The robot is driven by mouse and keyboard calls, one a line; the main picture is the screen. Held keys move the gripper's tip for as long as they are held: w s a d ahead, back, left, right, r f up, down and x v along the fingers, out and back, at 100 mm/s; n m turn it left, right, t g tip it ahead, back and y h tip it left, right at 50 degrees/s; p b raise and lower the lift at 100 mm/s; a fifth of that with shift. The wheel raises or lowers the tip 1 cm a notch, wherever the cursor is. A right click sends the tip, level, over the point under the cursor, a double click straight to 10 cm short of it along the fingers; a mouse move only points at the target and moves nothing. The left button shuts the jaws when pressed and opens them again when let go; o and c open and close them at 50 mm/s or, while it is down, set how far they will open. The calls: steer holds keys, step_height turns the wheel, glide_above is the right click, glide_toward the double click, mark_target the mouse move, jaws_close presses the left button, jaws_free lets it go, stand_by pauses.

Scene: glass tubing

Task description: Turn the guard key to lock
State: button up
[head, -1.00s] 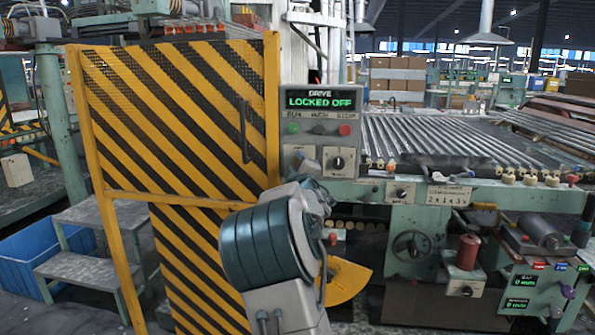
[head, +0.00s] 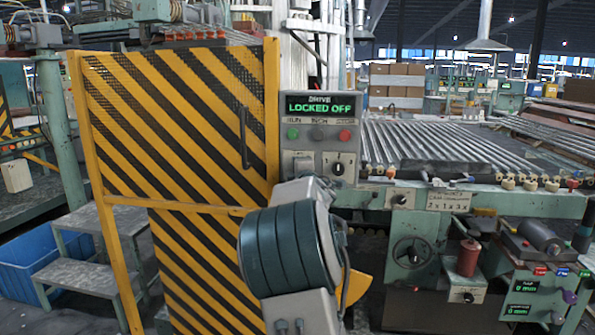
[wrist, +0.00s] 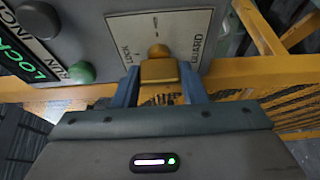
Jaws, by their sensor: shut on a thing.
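The guard key (wrist: 158,70) is a brass-yellow piece on a pale plate (wrist: 190,25) marked GUARD. The two blue-grey fingers of my gripper (wrist: 160,84) stand on either side of it, and my gripper is shut on it. In the head view my arm's wrist covers the key and the fingers. The pale plate (head: 300,160) shows low on the drive control box (head: 288,105). The box display (head: 319,105) reads DRIVE LOCKED OFF. The key's exact angle is hard to tell.
The yellow and black striped guard (head: 180,110) stands closed-looking left of the box. A black rotary knob (head: 338,168) sits close right of the plate. Green (head: 293,134) and red (head: 345,135) buttons are above. A roller table (head: 420,145) extends right.

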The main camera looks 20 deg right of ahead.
stand_by(0.3)
steer(key=o, duration=1)
steer(key=shift+s, duration=0.1)
steer(key=b+v, duration=0.2)
steer(key=v, duration=1.1)
steer(key=shift+s, duration=0.35)
steer(key=shift+a, duration=0.1)
